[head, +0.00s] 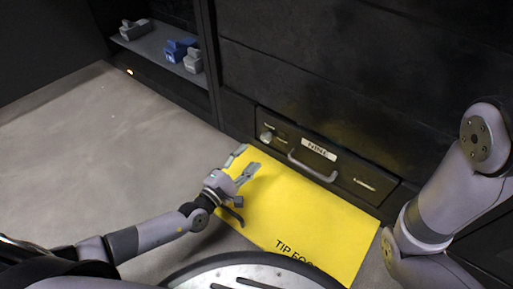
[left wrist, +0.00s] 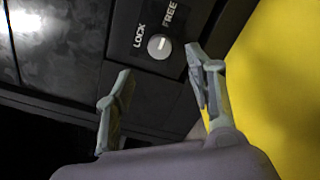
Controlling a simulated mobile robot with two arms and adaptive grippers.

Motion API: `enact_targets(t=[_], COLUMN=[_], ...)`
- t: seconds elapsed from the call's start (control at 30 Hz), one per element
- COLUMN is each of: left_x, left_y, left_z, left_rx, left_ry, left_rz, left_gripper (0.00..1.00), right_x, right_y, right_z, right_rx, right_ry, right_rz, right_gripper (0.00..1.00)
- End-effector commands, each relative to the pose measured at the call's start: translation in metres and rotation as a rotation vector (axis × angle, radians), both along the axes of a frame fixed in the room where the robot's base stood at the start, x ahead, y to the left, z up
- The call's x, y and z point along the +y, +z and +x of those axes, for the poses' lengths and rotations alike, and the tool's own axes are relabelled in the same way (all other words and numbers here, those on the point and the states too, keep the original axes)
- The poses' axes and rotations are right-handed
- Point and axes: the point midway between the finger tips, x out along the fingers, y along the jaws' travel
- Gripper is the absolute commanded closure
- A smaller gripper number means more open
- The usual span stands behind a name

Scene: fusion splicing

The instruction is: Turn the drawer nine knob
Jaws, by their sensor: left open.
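The drawer (head: 282,128) is a dark, low front in the black cabinet, with a grey bar handle (head: 313,168) and a white label (head: 319,149). Its small round knob (head: 265,137) is at the front's left end. In the left wrist view the pale knob (left wrist: 159,47) sits below the words LOCK and FREE, with a short white mark on its face; which word it points to is unclear. My left gripper (head: 244,162) is open and empty, its fingers (left wrist: 158,64) spread short of the knob, apparently not touching it. My right gripper is out of view.
A yellow mat (head: 300,215) with black lettering lies on the floor before the drawer. A shelf (head: 150,45) at the upper left holds grey and blue items (head: 178,50). Grey floor (head: 90,140) to the left is clear. My right arm stands at the right.

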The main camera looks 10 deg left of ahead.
Motion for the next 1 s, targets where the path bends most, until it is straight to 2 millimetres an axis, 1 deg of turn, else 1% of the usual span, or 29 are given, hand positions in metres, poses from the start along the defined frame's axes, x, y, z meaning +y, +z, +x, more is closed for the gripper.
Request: enact_targets(t=[0.03,0.1,0.2,0.3,1.0], left_x=[0.004,0.008,0.011,0.013,0.013], left_y=[0.000,0.000,0.000,0.001,0.000], left_z=[-0.009,-0.018,-0.028,-0.032,-0.033], left_rx=[0.002,0.001,0.001,-0.001,0.000], left_ry=[-0.002,-0.001,-0.001,0.000,0.000], left_rz=[0.001,0.000,0.000,-0.001,-0.001], left_gripper=[0.51,0.51,0.51,0.51,0.51], right_x=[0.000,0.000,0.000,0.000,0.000], right_y=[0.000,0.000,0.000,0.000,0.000], right_z=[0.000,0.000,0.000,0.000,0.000], right_rx=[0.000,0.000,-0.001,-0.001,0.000], right_ry=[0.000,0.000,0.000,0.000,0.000], right_rz=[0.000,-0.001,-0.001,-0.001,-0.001], right_gripper=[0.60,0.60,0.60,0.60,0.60])
